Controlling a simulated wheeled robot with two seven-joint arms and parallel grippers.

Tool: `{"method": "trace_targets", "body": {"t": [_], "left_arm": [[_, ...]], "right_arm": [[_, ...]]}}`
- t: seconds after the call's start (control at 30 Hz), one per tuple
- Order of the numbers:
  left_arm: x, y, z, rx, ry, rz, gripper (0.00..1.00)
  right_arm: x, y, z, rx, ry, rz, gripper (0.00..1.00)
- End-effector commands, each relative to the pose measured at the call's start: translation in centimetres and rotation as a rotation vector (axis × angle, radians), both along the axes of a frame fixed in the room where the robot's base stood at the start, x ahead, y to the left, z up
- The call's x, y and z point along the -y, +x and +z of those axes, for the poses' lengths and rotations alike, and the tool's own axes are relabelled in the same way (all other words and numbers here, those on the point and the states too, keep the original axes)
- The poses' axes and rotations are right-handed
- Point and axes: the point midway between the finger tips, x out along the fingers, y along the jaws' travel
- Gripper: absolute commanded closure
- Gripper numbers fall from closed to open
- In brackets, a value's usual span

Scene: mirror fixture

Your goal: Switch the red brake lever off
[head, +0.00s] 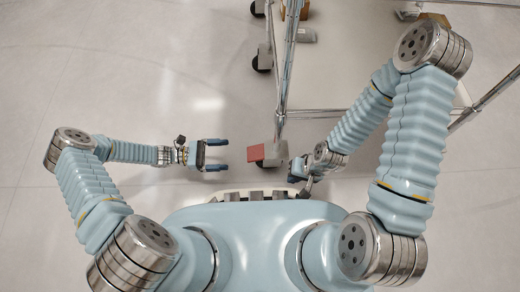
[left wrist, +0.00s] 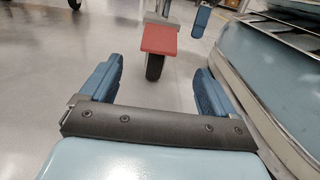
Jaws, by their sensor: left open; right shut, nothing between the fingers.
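The red brake lever (head: 257,153) is a flat red plate on the caster at the near corner of a wheeled metal cart. In the left wrist view the red lever (left wrist: 159,39) sits above a dark wheel, ahead between my fingers. My left gripper (head: 226,155) is open and empty, to the left of the lever, pointing at it with a gap between. Its two blue fingers also show in the left wrist view (left wrist: 160,75). My right gripper (head: 298,168) is shut and empty, just right of the lever; I cannot tell whether it touches the caster.
The cart's chrome post (head: 287,60) rises behind the lever, with its pale shelf (head: 330,75) to the right. Another caster (head: 262,58) stands further back. A grey item (head: 305,35) lies on the cart. The floor (head: 130,50) to the left is clear.

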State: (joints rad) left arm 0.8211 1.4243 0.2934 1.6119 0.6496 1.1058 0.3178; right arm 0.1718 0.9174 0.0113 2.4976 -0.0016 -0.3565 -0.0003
Motion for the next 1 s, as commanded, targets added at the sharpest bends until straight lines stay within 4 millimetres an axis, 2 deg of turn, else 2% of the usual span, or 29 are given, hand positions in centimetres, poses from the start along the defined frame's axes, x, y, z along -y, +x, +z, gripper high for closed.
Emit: {"method": "trace_targets", "body": {"t": [0.17, 0.4, 0.6, 0.8, 1.0], "left_arm": [[2.5, 0.0, 0.2, -0.002, -0.012, 0.001, 0.11], [8.1, 0.0, 0.2, -0.001, -0.011, -0.001, 0.11], [11.7, 0.0, 0.1, -0.002, -0.008, 0.000, 0.11], [13.3, 0.0, 0.2, 0.001, -0.007, 0.000, 0.11], [13.5, 0.0, 0.2, 0.000, -0.006, 0.000, 0.11]], "right_arm": [[0.0, 0.0, -0.1, 0.000, 0.000, 0.000, 1.00], [0.0, 0.0, -0.6, 0.001, 0.000, 0.000, 1.00], [0.0, 0.0, -0.9, 0.002, 0.000, -0.002, 1.00], [0.0, 0.1, -1.1, 0.002, 0.000, -0.002, 1.00], [0.0, 0.1, -1.1, 0.002, 0.000, -0.002, 1.00]]}}
